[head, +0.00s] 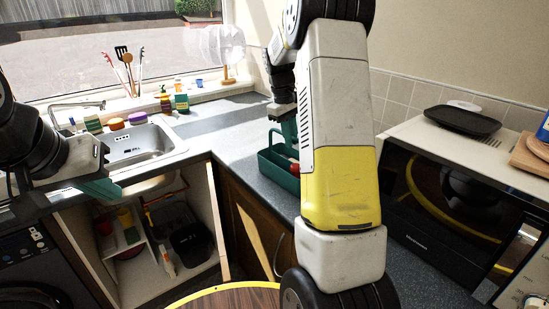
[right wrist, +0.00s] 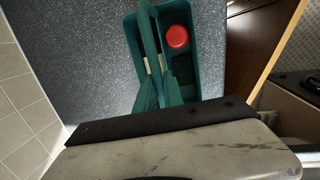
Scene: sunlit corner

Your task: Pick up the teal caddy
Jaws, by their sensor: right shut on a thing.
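The teal caddy (head: 274,170) is at the corner worktop, partly hidden behind my right arm in the head view. It also shows in the right wrist view (right wrist: 196,74), with a red round-topped item (right wrist: 177,37) in one compartment. My right gripper (right wrist: 154,82) is above the caddy with its teal fingers shut on the caddy's handle. In the head view the caddy appears upright and at worktop level; I cannot tell whether it touches the worktop. My left gripper (head: 101,189) is far to the left, near the sink's front edge, away from the caddy; its finger gap is not clear.
The grey worktop (head: 222,137) is clear left of the caddy. A sink (head: 140,143) with bottles and sponges behind lies left. Below it, a cupboard stands open with its door (head: 215,222) out. A microwave (head: 440,215) stands right. A round wooden table (head: 235,297) is in front.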

